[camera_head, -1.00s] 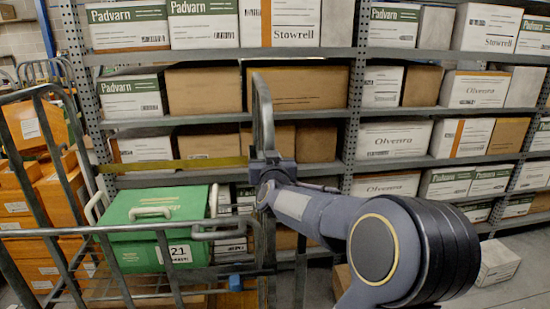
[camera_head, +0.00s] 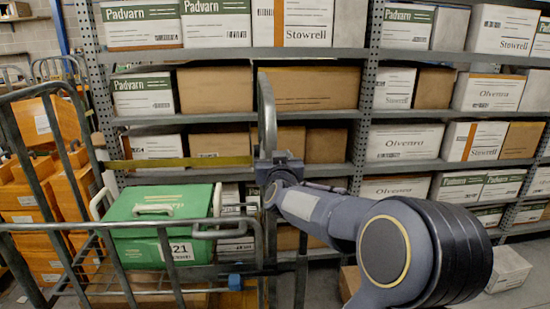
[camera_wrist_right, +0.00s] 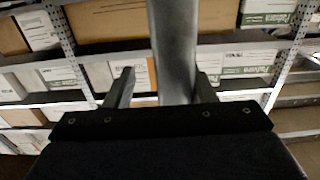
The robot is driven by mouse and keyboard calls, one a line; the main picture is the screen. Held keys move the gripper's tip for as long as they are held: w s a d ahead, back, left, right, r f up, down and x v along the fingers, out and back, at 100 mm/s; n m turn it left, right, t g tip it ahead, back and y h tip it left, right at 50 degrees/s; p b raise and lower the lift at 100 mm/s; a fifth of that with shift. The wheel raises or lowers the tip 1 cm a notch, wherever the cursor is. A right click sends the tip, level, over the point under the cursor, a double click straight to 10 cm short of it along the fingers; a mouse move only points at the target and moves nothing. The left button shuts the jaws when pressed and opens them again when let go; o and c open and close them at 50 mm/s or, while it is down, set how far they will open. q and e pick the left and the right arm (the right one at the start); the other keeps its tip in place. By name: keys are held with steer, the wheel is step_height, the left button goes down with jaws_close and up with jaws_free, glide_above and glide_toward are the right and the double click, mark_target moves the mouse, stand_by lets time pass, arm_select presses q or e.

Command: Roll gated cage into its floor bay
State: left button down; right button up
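The gated cage (camera_head: 132,226) is a grey tubular frame at the left of the head view, with a green lidded crate (camera_head: 140,250) inside, marked 21. My right arm reaches in from the lower right. My right gripper (camera_head: 268,165) is at the cage's upright grey post (camera_head: 267,105). In the right wrist view the post (camera_wrist_right: 174,50) stands between the two fingers of the gripper (camera_wrist_right: 164,85). A gap shows between the left finger and the post; the right finger is close against it. My left gripper is not in view. The floor bay cannot be made out.
A rack (camera_head: 371,70) of cartons fills the back, close behind the cage. Orange crates (camera_head: 30,205) are stacked at the far left, behind bars. A carton (camera_head: 508,268) lies on the floor at the lower right, near the rack's foot.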

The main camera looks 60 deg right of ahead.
steer(key=v, duration=0.7)
steer(key=shift+s+a, duration=0.25)
stand_by(0.3)
steer(key=w+a+f+n+t+y, duration=0.1)
steer(key=a+f+n+y, duration=0.2)
steer(key=a, duration=0.4)
steer(key=w+a+f+y, duration=0.1)
steer(key=a+f+y, duration=0.1)
steer(key=a+y, duration=0.35)
steer(key=w+a+f+n+t+y, duration=0.1)
steer(key=a+f+n+y, duration=0.2)
steer(key=a, duration=0.4)
steer(key=s+a+f+n+g+y, duration=0.2)
steer(key=s+a+f+g+y, duration=0.4)
steer(key=s+a+f, duration=0.5)
steer(key=s+a+g, duration=0.2)
steer(key=a, duration=0.1)
steer(key=shift+s+a, duration=0.3)
steer(key=shift+a, duration=0.05)
